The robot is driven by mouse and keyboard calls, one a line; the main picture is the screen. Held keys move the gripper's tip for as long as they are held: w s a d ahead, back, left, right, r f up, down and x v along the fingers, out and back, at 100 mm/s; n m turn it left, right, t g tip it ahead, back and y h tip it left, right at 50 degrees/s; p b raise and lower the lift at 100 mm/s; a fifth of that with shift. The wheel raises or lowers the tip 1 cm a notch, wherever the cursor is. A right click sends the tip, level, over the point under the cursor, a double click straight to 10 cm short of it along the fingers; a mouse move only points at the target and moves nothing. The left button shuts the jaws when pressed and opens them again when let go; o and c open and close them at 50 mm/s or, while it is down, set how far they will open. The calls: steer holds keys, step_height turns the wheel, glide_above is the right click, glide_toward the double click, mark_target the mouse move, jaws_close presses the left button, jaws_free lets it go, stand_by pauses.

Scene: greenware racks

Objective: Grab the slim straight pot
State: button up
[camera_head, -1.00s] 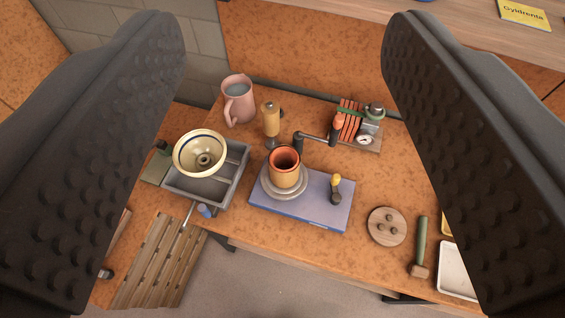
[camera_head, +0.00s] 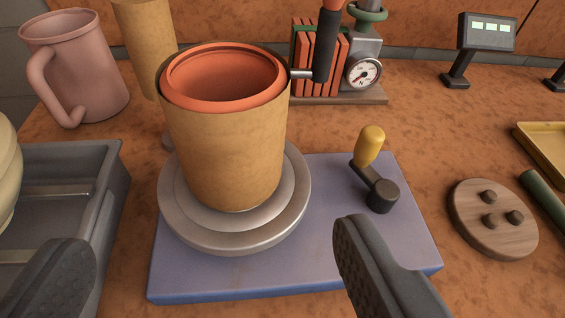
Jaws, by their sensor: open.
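The slim straight pot (camera_head: 225,150) is a tan cylinder with an orange inner rim. It stands upright on a round grey metal disc (camera_head: 235,237), which sits on a flat blue-purple base (camera_head: 330,250). My gripper (camera_head: 208,262) is open and empty. One finger shows at the lower left, the other at the lower right of centre. Both fingertips appear in front of the pot, to either side of it in the picture, and do not touch it.
A crank with a yellow knob (camera_head: 371,145) rises from the base's right side. A pink jug (camera_head: 75,68) stands at the back left and a grey tray (camera_head: 115,195) at the left. A gauge device (camera_head: 362,72) is behind. A wooden disc (camera_head: 492,220) lies at right.

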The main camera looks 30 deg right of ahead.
mark_target(222, 149)
steer(key=x, duration=0.7)
steer(key=shift+w, duration=0.15)
steer(key=shift+b+x, duration=0.35)
steer(key=shift+x, duration=2.7)
steer(key=shift+d, duration=0.1)
steer(key=c, duration=1.2)
steer(key=shift+r, duration=0.15)
steer(key=shift+c, duration=0.2)
